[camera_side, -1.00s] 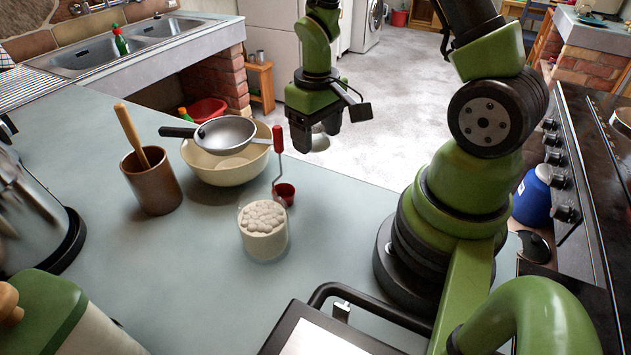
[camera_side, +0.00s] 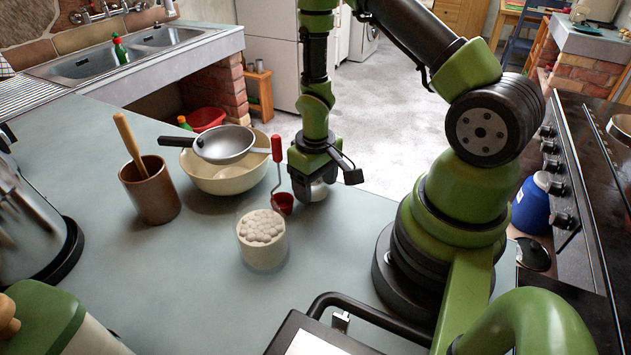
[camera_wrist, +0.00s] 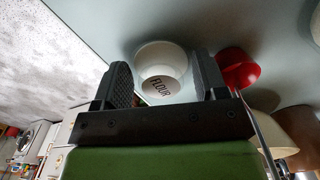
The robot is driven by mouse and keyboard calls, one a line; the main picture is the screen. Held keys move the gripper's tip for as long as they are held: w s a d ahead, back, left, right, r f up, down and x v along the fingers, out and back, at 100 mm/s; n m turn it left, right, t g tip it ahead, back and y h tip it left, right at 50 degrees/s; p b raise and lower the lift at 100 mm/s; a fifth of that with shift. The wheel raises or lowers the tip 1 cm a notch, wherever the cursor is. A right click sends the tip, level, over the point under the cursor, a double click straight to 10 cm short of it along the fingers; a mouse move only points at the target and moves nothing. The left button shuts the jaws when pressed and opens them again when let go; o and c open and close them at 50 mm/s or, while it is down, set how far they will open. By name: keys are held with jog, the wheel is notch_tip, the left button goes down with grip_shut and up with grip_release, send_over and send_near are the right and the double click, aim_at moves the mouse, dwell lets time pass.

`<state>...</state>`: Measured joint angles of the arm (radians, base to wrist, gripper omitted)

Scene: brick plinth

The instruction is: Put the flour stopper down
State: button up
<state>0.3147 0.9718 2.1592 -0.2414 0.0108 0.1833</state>
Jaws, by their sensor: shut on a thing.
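The flour stopper is pale and round. In the wrist view the flour stopper (camera_wrist: 160,62) sits between my two dark fingers, with the word FLOUR on it. In the side view the flour stopper (camera_side: 319,191) shows just below my gripper (camera_side: 317,178), low over the far part of the counter, right of the red scoop. My gripper (camera_wrist: 165,82) is shut on it and points down. I cannot tell whether the stopper touches the counter. An open jar (camera_side: 263,243) full of white lumps stands nearer the camera, to the left.
The red scoop (camera_side: 283,203) is close left of my gripper; its red cup (camera_wrist: 238,70) is beside the right finger. A cream bowl (camera_side: 222,180) with a strainer (camera_side: 226,143) over it and a brown crock (camera_side: 151,190) stand further left. The front middle counter (camera_side: 200,285) is clear.

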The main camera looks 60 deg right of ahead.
jog(key=shift+f, duration=0.1)
jog(key=o, duration=0.6)
jog(key=shift+o, duration=0.2)
jog(key=s+a+r+t, duration=0.1)
jog(key=a+r+t, duration=0.15)
jog(key=r, duration=0.95)
jog(key=s+a+r+t, duration=0.1)
jog(key=a+r, duration=0.2)
jog(key=r, duration=0.9)
jog(key=s+a+r+m+t+y, duration=0.1)
jog(key=s+a+r+t+y, duration=0.1)
jog(key=s+a+r, duration=0.3)
jog(key=s+r+t, duration=0.1)
jog(key=s, duration=0.1)
jog(key=shift+s+r+t, duration=0.3)
jog(key=shift+s+t, duration=0.05)
jog(key=shift+s, duration=0.05)
